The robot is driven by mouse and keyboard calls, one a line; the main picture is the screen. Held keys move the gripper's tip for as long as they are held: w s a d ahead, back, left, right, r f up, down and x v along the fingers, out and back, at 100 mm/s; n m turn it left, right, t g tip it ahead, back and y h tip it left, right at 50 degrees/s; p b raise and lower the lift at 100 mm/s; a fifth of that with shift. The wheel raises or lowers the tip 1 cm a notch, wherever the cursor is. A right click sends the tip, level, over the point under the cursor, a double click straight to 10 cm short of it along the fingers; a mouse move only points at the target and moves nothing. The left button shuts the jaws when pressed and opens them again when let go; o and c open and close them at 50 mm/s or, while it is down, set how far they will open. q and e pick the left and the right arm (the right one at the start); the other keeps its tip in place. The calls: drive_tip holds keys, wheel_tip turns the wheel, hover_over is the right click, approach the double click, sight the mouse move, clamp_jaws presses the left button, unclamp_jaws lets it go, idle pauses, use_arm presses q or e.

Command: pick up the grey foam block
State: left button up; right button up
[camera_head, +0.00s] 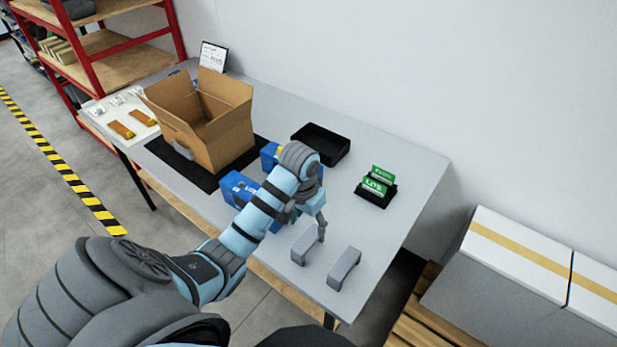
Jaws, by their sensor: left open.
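Two grey foam blocks lie near the front right of the table. One foam block (304,248) is close below my left gripper (309,222); the other foam block (344,269) is to its right, apart from it. My left gripper points down, open and empty, with one finger showing at the far end of the nearer block. My forearm and wrist hide part of the gripper, and I cannot tell whether it touches the block. My right gripper is out of view.
An open cardboard box (228,148) stands on a black mat (183,165). Blue boxes (239,187) sit behind my left arm. A black tray (321,146) and a holder with green cards (376,188) stand farther back. The table (395,225) is clear at the right.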

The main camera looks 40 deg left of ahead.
sight(308, 239)
use_arm(q)
drive_tip(key=f, duration=0.3)
drive_tip(key=f+b, duration=0.1)
drive_tip(key=f, duration=0.3)
drive_tip(key=w+f, duration=0.1)
drive_tip(key=f, duration=0.3)
drive_tip(key=shift+a+b, duration=0.35)
drive_tip(key=shift+a, duration=0.05)
drive_tip(key=c, duration=1)
